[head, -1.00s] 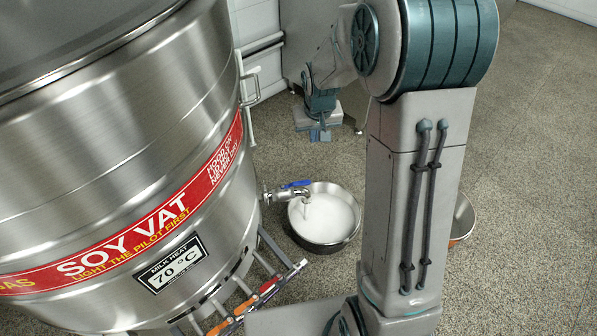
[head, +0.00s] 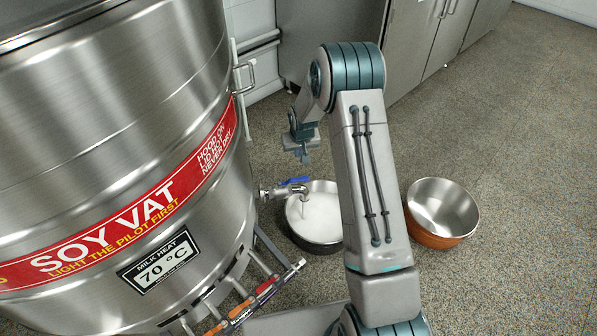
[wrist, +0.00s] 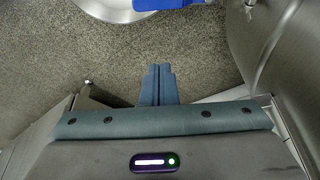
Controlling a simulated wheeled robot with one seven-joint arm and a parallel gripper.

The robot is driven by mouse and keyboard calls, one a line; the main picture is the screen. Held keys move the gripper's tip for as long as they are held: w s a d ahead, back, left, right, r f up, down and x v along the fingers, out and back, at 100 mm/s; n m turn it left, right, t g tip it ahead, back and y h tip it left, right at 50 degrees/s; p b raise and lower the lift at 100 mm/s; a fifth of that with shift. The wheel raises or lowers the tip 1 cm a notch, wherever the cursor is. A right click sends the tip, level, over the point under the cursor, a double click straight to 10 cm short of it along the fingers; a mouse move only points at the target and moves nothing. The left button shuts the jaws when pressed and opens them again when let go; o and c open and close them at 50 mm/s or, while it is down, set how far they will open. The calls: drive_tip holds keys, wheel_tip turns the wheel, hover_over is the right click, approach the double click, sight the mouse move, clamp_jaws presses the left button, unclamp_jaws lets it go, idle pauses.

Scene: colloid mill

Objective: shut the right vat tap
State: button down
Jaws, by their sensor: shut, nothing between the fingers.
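The steel soy vat (head: 110,120) fills the left of the head view. Its tap (head: 280,192) sticks out low on the vat's right side, with a blue lever (head: 294,180) on top. White liquid runs from the spout into a steel bowl (head: 312,243) on the floor. My gripper (head: 304,158) is shut and empty, behind the tap in the head view and apart from the lever. In the wrist view the closed fingers (wrist: 158,85) point toward the blue lever (wrist: 165,4), which is cut off at the top edge with part of the bowl.
A second bowl (head: 441,210), steel inside and orange outside, stands on the floor right of my arm. Pipes with coloured valve parts (head: 250,300) run below the vat. Steel cabinets (head: 420,40) stand behind. The floor at right is clear.

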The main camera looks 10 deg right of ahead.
sight(299, 179)
drive_tip(key=shift+f, duration=0.1)
drive_tip(key=shift+s+f+b, duration=0.2)
drive_tip(key=shift+f+b, duration=1.15)
drive_tip(key=shift+f, duration=1)
drive_tip(key=shift+s+f+b, duration=0.2)
drive_tip(key=shift+f+b, duration=1.15)
drive_tip(key=shift+f, duration=0.95)
drive_tip(key=shift+a, duration=0.15)
drive_tip(key=shift+d, duration=0.25)
